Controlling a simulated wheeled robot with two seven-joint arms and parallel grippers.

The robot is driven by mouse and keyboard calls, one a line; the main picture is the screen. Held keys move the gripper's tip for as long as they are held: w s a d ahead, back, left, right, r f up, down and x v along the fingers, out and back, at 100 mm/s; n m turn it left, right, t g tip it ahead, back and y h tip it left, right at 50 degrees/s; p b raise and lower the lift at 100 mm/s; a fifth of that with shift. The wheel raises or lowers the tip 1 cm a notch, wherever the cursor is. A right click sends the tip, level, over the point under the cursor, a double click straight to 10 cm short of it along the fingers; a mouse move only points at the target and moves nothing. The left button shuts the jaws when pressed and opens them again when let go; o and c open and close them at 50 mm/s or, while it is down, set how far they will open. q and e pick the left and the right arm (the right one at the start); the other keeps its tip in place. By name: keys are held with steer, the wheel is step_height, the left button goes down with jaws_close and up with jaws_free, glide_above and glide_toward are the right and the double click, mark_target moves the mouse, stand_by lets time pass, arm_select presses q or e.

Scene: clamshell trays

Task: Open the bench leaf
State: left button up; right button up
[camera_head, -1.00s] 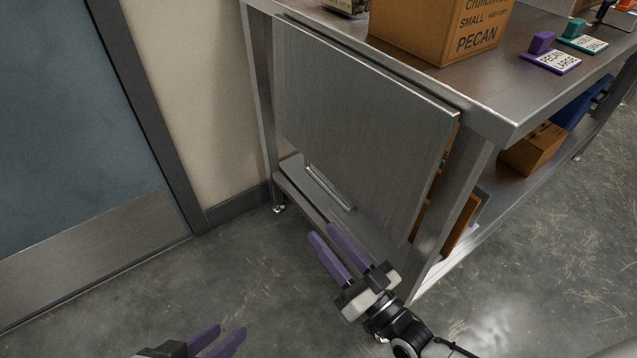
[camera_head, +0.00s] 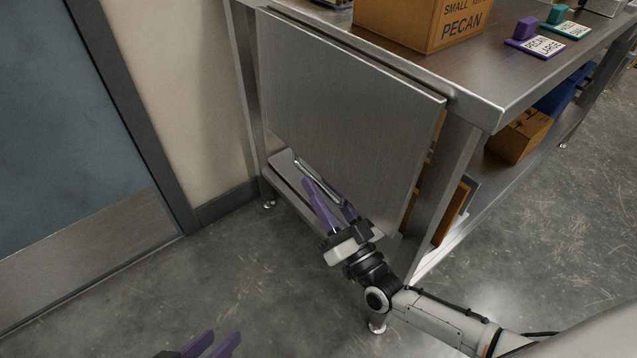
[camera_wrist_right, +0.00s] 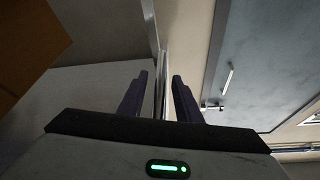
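The bench leaf (camera_head: 350,110) is a brushed-metal panel hanging down against the end of the steel bench. A thin bar handle (camera_head: 302,169) runs along its lower part. My right gripper (camera_head: 324,187) is at the handle, its purple fingers apart and pointing up at the leaf. In the right wrist view, the gripper (camera_wrist_right: 158,95) is open, with a thin metal edge or bar between its fingers; I cannot tell whether either finger touches it. My left gripper (camera_head: 212,340) is at the bottom edge of the head view, open and empty, with only its fingers showing.
The bench top (camera_head: 480,85) carries a pecan box (camera_head: 425,25) and a purple label stand (camera_head: 533,45). A box (camera_head: 518,135) sits on the lower shelf. A bench leg (camera_head: 440,200) stands close right of my right gripper. A blue door (camera_head: 60,120) is at left; floor between is clear.

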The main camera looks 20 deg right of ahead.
steer(key=shift+x, duration=0.75)
jaws_close()
